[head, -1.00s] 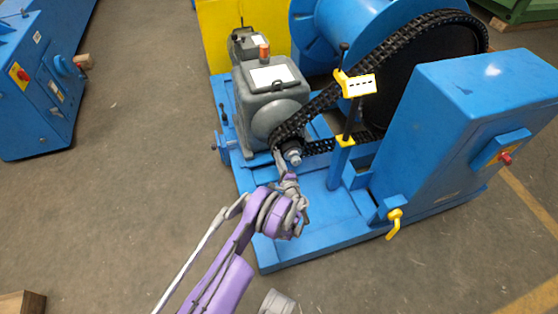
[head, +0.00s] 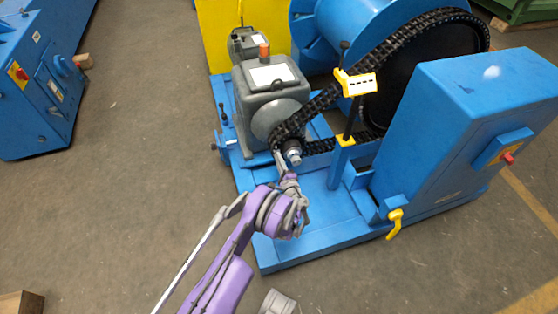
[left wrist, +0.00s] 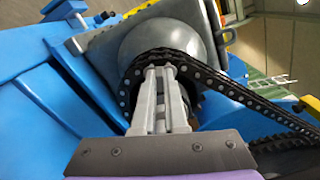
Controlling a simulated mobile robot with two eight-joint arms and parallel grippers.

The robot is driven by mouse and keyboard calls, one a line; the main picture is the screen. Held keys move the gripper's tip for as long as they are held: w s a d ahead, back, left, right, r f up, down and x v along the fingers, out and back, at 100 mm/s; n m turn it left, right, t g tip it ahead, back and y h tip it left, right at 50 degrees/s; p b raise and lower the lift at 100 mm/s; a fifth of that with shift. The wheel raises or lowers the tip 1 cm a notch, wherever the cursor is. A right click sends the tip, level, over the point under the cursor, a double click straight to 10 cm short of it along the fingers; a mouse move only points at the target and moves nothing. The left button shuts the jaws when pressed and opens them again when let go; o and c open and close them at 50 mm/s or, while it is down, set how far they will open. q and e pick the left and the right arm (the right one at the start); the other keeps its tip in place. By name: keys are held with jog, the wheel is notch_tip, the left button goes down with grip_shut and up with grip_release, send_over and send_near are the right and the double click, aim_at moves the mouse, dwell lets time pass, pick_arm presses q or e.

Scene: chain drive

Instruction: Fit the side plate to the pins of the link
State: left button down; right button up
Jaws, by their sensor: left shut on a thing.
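My left gripper (head: 279,157) reaches up to the small sprocket end of the black chain (head: 408,38), below the grey gearbox. In the left wrist view its fingers (left wrist: 161,72) are shut at the front of the chain (left wrist: 205,77), where it bends round the sprocket. They are shut on a small piece, taken to be the side plate, which the fingertips hide. I cannot tell the link's pins apart from the other chain links, nor whether the plate touches them. My right gripper is not in view.
The grey gearbox (head: 270,88) stands behind the gripper, with the shaft end (head: 294,156) close on its right. A post with a yellow head (head: 355,84) and a blue cabinet (head: 455,110) stand to the right. The blue base (head: 300,240) is clear in front.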

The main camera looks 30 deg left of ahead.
pick_arm(q)
jog(key=shift+b+x, duration=0.4)
jog(key=shift+x, duration=0.45)
jog(key=c, duration=0.9)
grip_release()
jog(key=p+v, duration=0.2)
jog(key=v, duration=0.8)
jog(key=shift+s+d, duration=0.25)
